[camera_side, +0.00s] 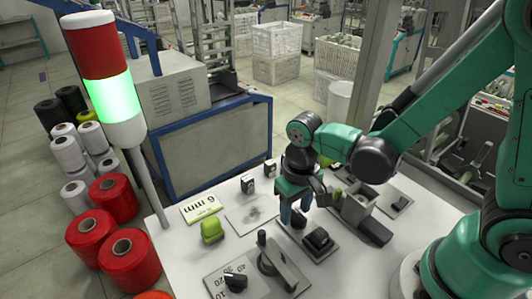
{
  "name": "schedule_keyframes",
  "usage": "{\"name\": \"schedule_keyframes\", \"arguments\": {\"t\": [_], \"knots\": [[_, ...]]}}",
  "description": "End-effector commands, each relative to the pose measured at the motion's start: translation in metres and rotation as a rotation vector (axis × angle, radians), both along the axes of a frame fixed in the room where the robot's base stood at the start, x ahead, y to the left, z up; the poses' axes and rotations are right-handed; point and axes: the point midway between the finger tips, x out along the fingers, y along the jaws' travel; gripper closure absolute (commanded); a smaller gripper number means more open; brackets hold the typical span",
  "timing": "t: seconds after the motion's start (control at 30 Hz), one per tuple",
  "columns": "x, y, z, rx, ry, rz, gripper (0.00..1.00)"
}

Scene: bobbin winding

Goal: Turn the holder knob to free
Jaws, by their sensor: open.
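My gripper (292,218) hangs fingers down over the white table, with its blue fingers apart and nothing seen between them. A black knob-like block (318,238) sits on a grey plate just right of and in front of the fingers. A second black knob (235,281) is on a plate with number marks at the table's front. No label naming the holder knob or a free position is readable, so I cannot tell which one is the holder knob. The gripper appears apart from both, though the fingertips are close to the block's plate.
A dark upright post (263,250) stands on a plate in front of the gripper. A yellow-green piece (212,230) and a "6 mm" card (201,208) lie left. A grey box-like fixture (356,208) is right. A signal tower (108,85) glows green at the table's left edge.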

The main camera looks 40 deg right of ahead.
Motion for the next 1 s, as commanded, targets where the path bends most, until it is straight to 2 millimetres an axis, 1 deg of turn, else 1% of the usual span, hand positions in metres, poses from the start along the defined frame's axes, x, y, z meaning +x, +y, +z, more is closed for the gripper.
{"name": "schedule_keyframes", "arguments": {"t": [0.1,0.17,0.2,0.27,0.3,0.67,0.87,1.0], "knots": [[0.0000,0.0000,0.0002,0.000,0.000,0.000,0.53],[0.0001,0.0000,0.0002,0.000,0.000,0.000,0.70],[0.0001,0.0000,0.0002,0.000,0.000,0.000,0.81],[0.0001,0.0000,0.0003,0.000,0.000,0.000,0.98],[0.0001,0.0000,0.0003,0.000,0.000,0.000,1.00],[0.0001,-0.0003,0.0004,0.000,0.000,-0.027,1.00],[-0.0001,-0.0012,0.0005,0.000,0.000,-0.118,1.00],[-0.0004,-0.0022,0.0005,0.000,0.000,-0.225,1.00]]}}
